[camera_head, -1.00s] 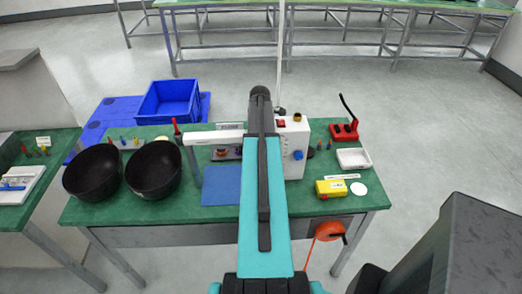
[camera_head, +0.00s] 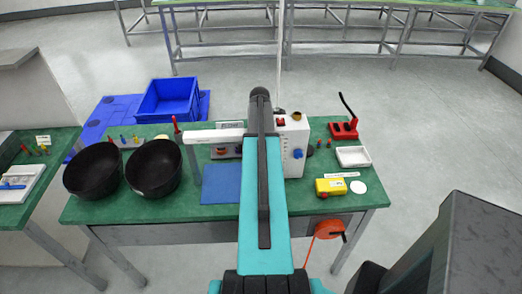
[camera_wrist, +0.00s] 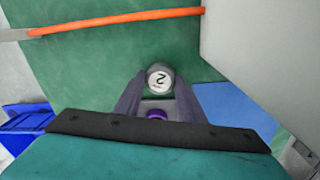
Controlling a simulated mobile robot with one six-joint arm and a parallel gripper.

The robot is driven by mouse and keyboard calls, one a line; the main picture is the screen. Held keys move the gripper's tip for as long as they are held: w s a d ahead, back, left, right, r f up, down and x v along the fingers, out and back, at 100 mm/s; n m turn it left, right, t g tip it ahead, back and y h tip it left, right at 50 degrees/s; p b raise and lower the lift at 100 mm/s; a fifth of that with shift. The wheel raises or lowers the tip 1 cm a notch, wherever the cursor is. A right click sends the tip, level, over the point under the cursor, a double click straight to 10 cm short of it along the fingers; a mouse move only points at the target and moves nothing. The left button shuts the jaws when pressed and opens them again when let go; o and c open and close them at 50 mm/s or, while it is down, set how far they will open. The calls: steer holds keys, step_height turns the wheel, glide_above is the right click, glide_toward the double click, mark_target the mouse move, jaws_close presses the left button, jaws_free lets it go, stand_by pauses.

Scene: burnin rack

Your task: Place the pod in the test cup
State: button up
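In the wrist view, a small round pod (camera_wrist: 159,78) with a pale top marked "2" sits between the two grey fingertips of my gripper (camera_wrist: 160,82). The fingers appear closed against its sides. A small purple part (camera_wrist: 157,114) shows nearer the palm, partly hidden by the gripper's dark edge. In the head view, my arm hides the gripper and the pod. I cannot identify the test cup for certain in either view.
The green bench (camera_head: 210,212) holds two black bowls (camera_head: 154,168), a white box with a blue knob (camera_head: 291,140), a blue mat (camera_head: 221,184), a red fixture with a black lever (camera_head: 344,130), a white tray (camera_head: 353,157) and a yellow box (camera_head: 331,187). A blue crate (camera_head: 168,98) stands behind.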

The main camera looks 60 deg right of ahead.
steer(key=shift+c, duration=0.9)
steer(key=shift+r, duration=0.1)
step_height(320, 180, up, 18)
steer(key=b, duration=0.4)
stand_by(0.7)
